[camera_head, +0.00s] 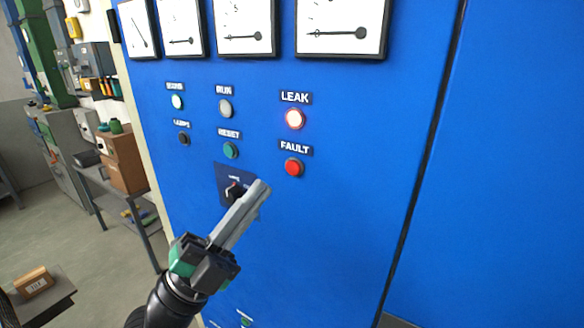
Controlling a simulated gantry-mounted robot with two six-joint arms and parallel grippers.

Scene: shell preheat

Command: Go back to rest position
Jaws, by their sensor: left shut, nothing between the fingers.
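My left gripper (258,190) is shut and empty. Its fingertips are in front of the blue control panel (350,220), beside the rotary selector switch (234,188) and partly covering its dark plate. I cannot tell whether the fingers touch the switch. The LEAK lamp (295,119) glows whitish pink. The red FAULT button (294,167) and the green RESET button (231,150) are above the gripper. My right gripper does not show.
Several white gauges (343,28) line the panel top. At left, a metal table (95,179) holds a brown box (123,161). A small wooden block (34,282) lies on a dark surface at lower left. Grey floor is open between them.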

